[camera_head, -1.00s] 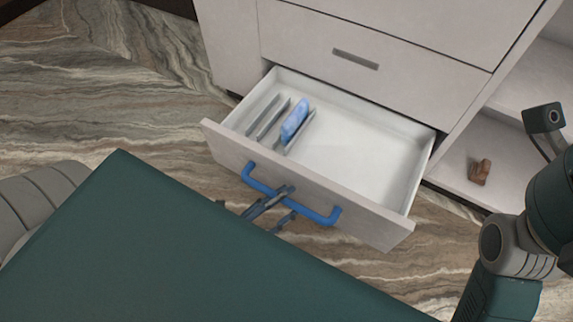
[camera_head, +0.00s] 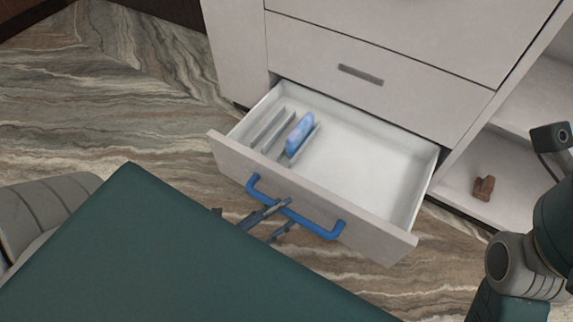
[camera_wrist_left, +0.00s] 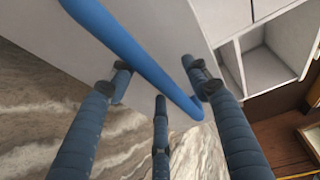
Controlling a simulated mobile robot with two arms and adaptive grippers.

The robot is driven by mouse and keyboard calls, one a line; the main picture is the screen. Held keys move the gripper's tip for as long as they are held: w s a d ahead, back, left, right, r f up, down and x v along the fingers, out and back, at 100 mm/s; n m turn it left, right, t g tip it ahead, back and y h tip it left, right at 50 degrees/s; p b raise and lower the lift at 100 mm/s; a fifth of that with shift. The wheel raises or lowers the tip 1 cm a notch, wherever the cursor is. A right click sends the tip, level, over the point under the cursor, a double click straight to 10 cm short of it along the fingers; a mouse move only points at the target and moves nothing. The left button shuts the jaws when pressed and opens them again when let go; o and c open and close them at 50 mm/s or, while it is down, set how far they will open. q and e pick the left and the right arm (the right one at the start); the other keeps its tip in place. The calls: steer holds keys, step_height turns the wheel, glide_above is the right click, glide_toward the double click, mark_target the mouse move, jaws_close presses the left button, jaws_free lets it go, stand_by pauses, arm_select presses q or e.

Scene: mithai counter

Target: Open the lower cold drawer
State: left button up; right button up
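The lower cold drawer (camera_head: 225,152) is pulled out from the white cabinet, with its interior in view. A blue bar handle (camera_head: 322,229) runs across its front; it crosses the left wrist view (camera_wrist_left: 133,50) too. My left gripper (camera_head: 279,213) is at the handle's middle, one finger reaching over the bar and another below it. In the left wrist view its fingers (camera_wrist_left: 158,80) stand apart around the bar, so it looks open; contact is unclear. My right gripper is not seen.
Inside the drawer are thin upright dividers (camera_head: 272,130) and a blue object (camera_head: 299,133); its right part is empty. A closed drawer with a slot pull (camera_head: 361,75) lies above. A small brown item (camera_head: 484,187) sits on an open shelf at right.

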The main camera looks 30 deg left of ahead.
arm_select(q)
steer(key=s+a+f, duration=0.1)
steer(key=s+a, duration=0.3)
steer(key=s, duration=0.6)
steer(key=shift+s+a+f, duration=0.2)
steer(key=shift+a+f, duration=0.05)
steer(key=shift+f, duration=0.1)
stand_by(0.4)
stand_by(0.6)
